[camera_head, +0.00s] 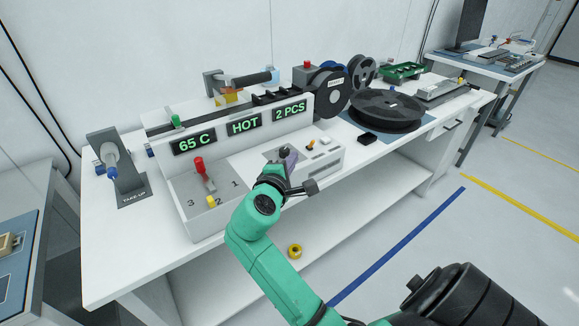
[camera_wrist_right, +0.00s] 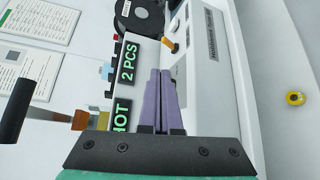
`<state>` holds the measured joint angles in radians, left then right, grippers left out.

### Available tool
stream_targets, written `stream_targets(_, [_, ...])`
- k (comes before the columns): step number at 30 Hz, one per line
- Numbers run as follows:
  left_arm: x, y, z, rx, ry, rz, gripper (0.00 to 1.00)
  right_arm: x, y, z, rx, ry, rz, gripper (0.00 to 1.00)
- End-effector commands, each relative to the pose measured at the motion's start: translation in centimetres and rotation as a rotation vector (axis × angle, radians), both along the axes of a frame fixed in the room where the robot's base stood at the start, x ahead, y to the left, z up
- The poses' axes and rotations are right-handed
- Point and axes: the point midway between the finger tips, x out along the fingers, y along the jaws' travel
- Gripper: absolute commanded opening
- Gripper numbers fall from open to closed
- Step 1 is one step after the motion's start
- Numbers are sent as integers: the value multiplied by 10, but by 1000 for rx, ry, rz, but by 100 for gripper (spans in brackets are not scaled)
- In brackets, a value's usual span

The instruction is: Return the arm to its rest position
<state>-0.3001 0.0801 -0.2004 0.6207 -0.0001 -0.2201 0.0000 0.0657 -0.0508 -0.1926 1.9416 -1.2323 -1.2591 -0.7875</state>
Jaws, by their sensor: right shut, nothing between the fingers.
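My right arm is green and comes in from the bottom of the head view. Its gripper (camera_head: 288,156) is in front of the white test handler (camera_head: 246,150), near the right part of the machine's front. In the right wrist view the two purple fingers (camera_wrist_right: 161,98) lie side by side, shut, with nothing between them. They point along the handler's panel, beside the lit "2 PCS" sign (camera_wrist_right: 129,62). Whether the fingers touch the machine is hard to tell. My left gripper is not in view.
The handler's displays read 65 C, HOT and 2 PCS. A red-handled lever (camera_head: 203,172) stands by numbers 1 to 3. A take-up stand (camera_head: 118,170) is at left, and black reels (camera_head: 387,108) are at right. A yellow roll (camera_head: 295,251) lies below. Open floor is at right.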

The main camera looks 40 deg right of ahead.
Motion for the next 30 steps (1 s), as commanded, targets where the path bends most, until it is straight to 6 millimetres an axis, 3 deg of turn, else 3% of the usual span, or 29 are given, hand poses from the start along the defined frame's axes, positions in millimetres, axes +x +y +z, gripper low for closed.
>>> stream_targets(6, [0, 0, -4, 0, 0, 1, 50, -13, 18, 4, 1, 1, 0, 0])
stream_targets(23, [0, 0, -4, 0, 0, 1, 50, -14, 17, 1, 16, 0, 0, 0])
stream_targets(26, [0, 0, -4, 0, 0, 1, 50, -24, 11, -31, 157, -4, -2, 0])
stream_targets(30, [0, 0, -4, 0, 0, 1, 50, -56, 10, -107, 540, -10, -42, 0])
